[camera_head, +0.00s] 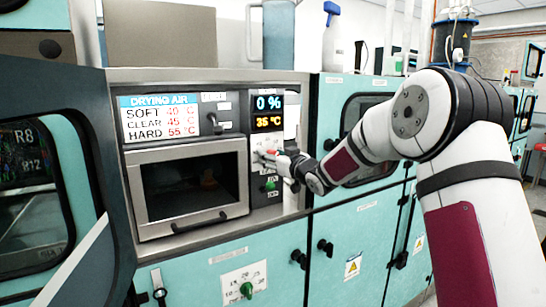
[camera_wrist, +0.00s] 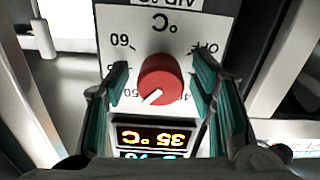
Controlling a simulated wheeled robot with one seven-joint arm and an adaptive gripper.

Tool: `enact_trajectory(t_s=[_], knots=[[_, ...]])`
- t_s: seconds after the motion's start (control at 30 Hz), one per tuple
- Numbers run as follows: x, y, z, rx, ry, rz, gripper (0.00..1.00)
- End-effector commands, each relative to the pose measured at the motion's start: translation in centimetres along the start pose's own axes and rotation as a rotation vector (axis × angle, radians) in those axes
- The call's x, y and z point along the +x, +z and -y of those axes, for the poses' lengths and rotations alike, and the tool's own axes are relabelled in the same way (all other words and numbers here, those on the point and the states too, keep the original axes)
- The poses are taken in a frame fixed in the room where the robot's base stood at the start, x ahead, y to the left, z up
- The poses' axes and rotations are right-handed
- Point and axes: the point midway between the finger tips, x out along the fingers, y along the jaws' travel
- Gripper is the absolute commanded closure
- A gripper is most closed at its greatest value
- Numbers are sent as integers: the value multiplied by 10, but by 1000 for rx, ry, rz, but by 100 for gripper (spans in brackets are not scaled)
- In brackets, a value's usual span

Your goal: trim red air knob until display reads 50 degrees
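The red air knob (camera_wrist: 161,80) sits on a white dial plate in the wrist view, which shows the panel upside down. Its white pointer mark points to the lower left of the picture. Scale marks 60 and OFF show around it; others are partly covered. My gripper (camera_wrist: 163,82) is open, with one green-padded finger on each side of the knob and a small gap appearing on both sides. The temperature display (camera_wrist: 157,138) reads 35 °C; it also shows in the head view (camera_head: 269,122). In the head view my gripper (camera_head: 274,158) is at the panel and mostly hides the knob.
A 0 % display (camera_head: 269,103) is above the temperature display. A drying-air sign (camera_head: 160,118) lists SOFT 40, CLEAR 45 and HARD 55 °C. A green knob (camera_head: 270,185) is just below my gripper. A windowed oven door (camera_head: 190,187) with a handle stands to the left.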

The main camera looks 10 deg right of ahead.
Motion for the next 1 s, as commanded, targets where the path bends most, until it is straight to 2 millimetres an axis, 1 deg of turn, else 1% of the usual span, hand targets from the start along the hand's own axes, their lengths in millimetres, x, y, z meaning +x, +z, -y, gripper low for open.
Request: enact_trajectory(t_s=[0.17, 0.27, 0.37, 0.6, 0.7, 0.83, 1.0], knots=[[-2, -1, 0, -1, 0, -1, 49], [-10, 0, 0, -1, 0, 0, 49], [-25, -1, 0, -1, 1, -1, 49], [-75, -1, -1, -1, 3, 1, 49], [-92, 0, -1, -1, 2, 1, 49], [-109, 0, 0, 0, 1, 1, 49], [-119, 0, 0, 0, 1, 0, 49]])
